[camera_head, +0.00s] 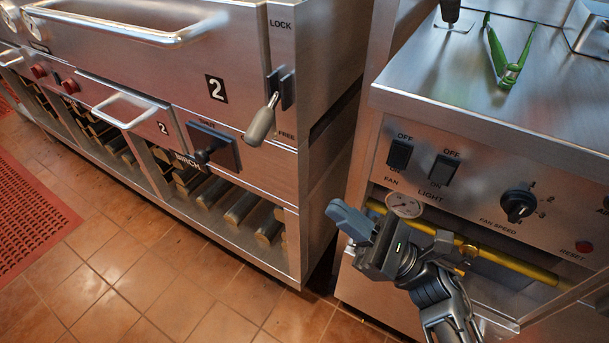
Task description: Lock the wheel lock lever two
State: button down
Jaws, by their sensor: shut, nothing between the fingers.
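The wheel lock lever two (262,121) is a grey handle on a dark mount (284,87), on the right end of the steel grill front beside the number 2 plate. Its handle tilts down and to the left, its tip close to the FREE label (285,135). The LOCK label (280,25) is above the mount. My gripper (343,216) is at lower centre right, below and to the right of the lever and apart from it. Its blue-grey fingers are shut and empty, pointing left.
A control cabinet (480,150) with switches and a fan speed knob (518,205) stands at right behind my arm. A yellow pipe (480,250) runs close behind my gripper. Green tongs (507,55) lie on the cabinet top.

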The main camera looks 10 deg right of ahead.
aim_at(265, 120)
jog(key=shift+w+f+n+g+y+b, duration=0.3)
jog(key=shift+w+n+g, duration=0.3)
jog(key=shift+n, duration=0.45)
jog(key=shift+w+f+n+g+y+b, duration=0.3)
jog(key=shift+w+n+g, duration=0.3)
jog(key=shift+n, duration=0.45)
jog(key=s+r+p+x, duration=0.1)
jog(key=r+p+x, duration=0.1)
jog(key=x, duration=1)
jog(key=shift+r, duration=0.3)
